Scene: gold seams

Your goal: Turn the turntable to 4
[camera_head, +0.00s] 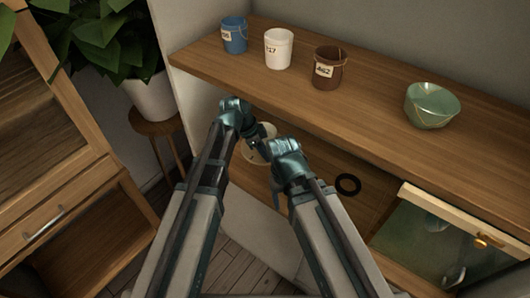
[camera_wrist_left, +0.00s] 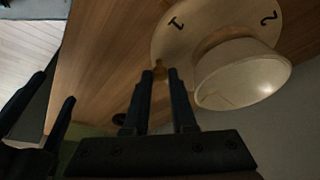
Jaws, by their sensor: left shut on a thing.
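The turntable is a pale wooden disc on the lower shelf. In the head view my arms hide much of it, and a pale part (camera_head: 250,156) shows between them. The left wrist view shows its rim (camera_wrist_left: 200,27) with the numbers 1 and 2. A cream bowl or cup (camera_wrist_left: 240,78) with a thin crack line stands on it.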

